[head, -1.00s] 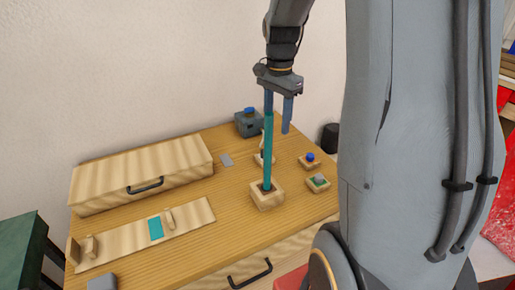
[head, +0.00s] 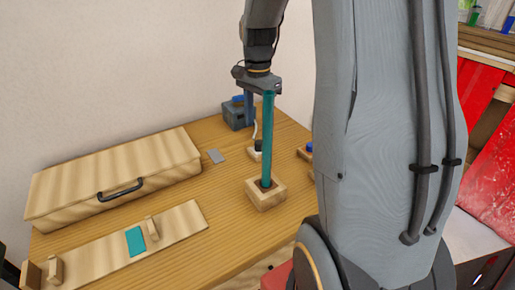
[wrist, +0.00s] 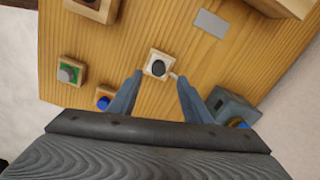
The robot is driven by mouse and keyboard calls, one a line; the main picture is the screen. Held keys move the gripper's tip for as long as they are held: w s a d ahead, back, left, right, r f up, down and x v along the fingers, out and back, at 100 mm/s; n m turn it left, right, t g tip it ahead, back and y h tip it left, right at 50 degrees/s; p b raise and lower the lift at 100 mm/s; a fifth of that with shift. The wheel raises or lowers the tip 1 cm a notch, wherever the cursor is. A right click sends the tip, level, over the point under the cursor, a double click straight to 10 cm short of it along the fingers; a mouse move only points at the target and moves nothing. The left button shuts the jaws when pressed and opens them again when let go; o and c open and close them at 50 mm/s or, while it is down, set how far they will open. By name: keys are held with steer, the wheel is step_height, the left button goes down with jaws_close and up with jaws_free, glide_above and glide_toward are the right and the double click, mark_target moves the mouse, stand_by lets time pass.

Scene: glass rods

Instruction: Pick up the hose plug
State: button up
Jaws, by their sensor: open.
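What looks like the hose plug, a dark round-topped piece in a small pale block (head: 254,155), stands on the table behind the teal rod. In the wrist view the dark top (wrist: 158,68) shows from above, with a short pale piece, perhaps its hose, at its side. My gripper (wrist: 158,77) is open, pointing down, with its fingertips to either side of the plug in the wrist picture. In the head view my gripper (head: 251,110) is above the plug, and the rod partly hides its fingers. I cannot tell the remaining height.
The tall teal rod (head: 268,140) stands upright in a wooden block (head: 266,194), in front of the plug. A blue-grey box (wrist: 235,107), a grey plate (wrist: 211,23), a blue button (wrist: 104,102) and a grey-green button (wrist: 68,73) surround it. A wooden case (head: 115,180) lies left.

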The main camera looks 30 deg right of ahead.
mark_target(259, 142)
steer(key=shift+s+f+p, duration=0.15)
steer(key=shift+f+p, duration=0.8)
steer(key=shift+f, duration=2.45)
jaws_close()
steer(key=shift+r, duration=0.1)
step_height(259, 142, up, 10)
steer(key=b, duration=0.2)
